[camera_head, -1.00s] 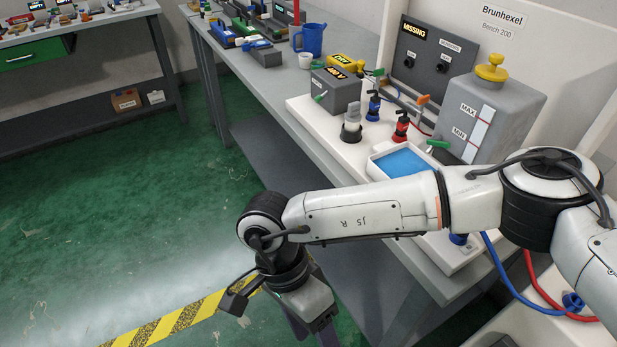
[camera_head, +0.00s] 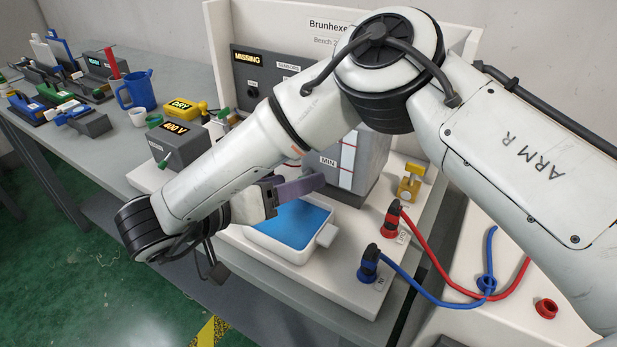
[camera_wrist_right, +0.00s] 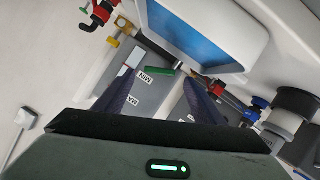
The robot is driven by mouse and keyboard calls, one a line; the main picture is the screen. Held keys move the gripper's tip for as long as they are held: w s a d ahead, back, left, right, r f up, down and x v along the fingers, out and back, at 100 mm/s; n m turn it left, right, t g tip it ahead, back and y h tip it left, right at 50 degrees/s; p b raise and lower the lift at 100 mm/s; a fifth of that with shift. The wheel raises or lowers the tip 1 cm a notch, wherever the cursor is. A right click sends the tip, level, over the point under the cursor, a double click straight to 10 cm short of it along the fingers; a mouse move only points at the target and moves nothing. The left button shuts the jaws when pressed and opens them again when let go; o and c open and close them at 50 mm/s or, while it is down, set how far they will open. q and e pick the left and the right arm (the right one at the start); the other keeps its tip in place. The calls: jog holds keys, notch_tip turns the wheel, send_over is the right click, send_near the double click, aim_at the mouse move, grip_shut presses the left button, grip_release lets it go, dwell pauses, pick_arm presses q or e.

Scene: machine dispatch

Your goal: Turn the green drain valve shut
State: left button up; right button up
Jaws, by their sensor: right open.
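The green drain valve handle (camera_wrist_right: 160,70) shows in the wrist view as a short green bar at the foot of the grey tank (camera_wrist_right: 150,90). In the head view the tank (camera_head: 371,160) stands behind the tray, and my right arm and gripper hide the green handle. My right gripper (camera_head: 312,182) is over the tray, its purple fingers pointing toward the tank. In the wrist view the open right gripper (camera_wrist_right: 162,80) has one finger on each side of the green handle's line. I cannot tell whether they touch it. My left gripper is not in view.
A white tray of blue liquid (camera_head: 262,246) sits below my right gripper. A yellow valve (camera_head: 408,184), a red plug (camera_head: 391,219) and a blue plug (camera_head: 369,264) with hoses stand at right. A 400 V box (camera_head: 180,146) and blue mug (camera_head: 137,91) stand left.

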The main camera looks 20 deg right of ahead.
jog(key=shift+b+x, duration=0.4)
jog(key=shift+x, duration=1.4)
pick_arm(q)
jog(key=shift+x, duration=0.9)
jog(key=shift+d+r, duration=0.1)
pick_arm(e)
jog(key=c, duration=1)
jog(key=m+b, duration=0.1)
jog(key=b, duration=0.1)
jog(key=f+m+t+y+b, duration=0.1)
jog(key=m+b, duration=0.1)
jog(key=shift+s+d+f+t, duration=0.1)
jog(key=shift+s+d+t, duration=0.1)
jog(key=shift+s+t, duration=0.1)
jog(key=shift+c, duration=0.3)
jog(key=shift+y+b, duration=0.3)
jog(key=shift+b, duration=0.1)
jog(key=shift+r+m, duration=0.2)
jog(key=shift+m, duration=0.1)
jog(key=o, duration=1.1)
jog(key=shift+c, duration=0.2)
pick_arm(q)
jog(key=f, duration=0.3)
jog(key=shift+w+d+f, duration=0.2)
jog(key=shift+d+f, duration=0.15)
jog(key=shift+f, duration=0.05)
